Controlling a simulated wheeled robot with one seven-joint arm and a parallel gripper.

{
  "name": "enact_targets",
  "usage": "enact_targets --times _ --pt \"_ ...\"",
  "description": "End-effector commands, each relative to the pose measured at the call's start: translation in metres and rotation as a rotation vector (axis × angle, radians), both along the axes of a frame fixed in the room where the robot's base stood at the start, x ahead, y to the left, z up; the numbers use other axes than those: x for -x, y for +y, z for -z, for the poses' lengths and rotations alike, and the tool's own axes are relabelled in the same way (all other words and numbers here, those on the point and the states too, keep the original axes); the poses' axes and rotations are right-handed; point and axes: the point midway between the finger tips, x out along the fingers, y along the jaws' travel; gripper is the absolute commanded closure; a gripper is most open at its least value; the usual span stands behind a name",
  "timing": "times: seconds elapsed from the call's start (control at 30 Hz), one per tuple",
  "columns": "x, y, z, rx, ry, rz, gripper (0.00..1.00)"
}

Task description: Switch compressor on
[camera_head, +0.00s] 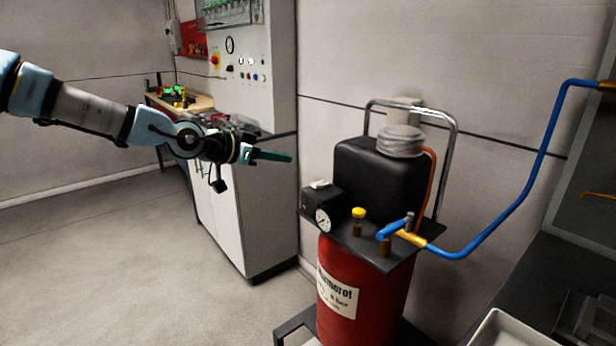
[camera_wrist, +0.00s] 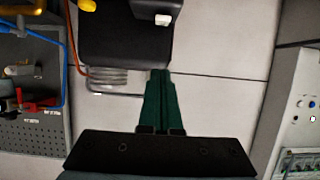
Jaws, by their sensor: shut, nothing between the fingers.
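The compressor stands right of centre in the head view, with a red tank (camera_head: 362,290), a black motor housing (camera_head: 375,172) and a silver handle. A small black box with a round gauge (camera_head: 322,220) sits at its left front, with a white switch (camera_head: 320,184) on top. The wrist view shows the white switch (camera_wrist: 163,20) near the top and part of the black housing (camera_wrist: 110,40). My gripper (camera_head: 290,158) has green fingers, shut and empty, left of the housing and above the switch box, apart from both. The fingers also show shut in the wrist view (camera_wrist: 160,72).
A yellow knob (camera_head: 358,213) and a blue hose (camera_head: 500,222) are on the compressor's right front. A white control cabinet (camera_head: 238,55) stands behind my arm. A dark bench with a white tray (camera_head: 497,318) is at lower right. The floor at left is clear.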

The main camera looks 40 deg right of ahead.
Motion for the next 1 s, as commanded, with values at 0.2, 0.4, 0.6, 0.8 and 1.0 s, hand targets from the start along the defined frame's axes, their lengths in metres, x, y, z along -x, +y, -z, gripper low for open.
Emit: enact_targets --times 0.2,0.4,0.6,0.8,1.0 --pt "0.0 -0.002 0.001 -0.002 0.001 0.001 1.0" --pt "0.003 -0.021 0.008 -0.004 0.001 0.003 1.0" --pt "0.005 -0.054 0.02 -0.004 0.001 0.004 1.0" --pt "0.007 -0.089 0.034 -0.004 0.003 0.003 1.0" --pt "0.006 -0.089 0.062 -0.005 0.005 -0.001 1.0"
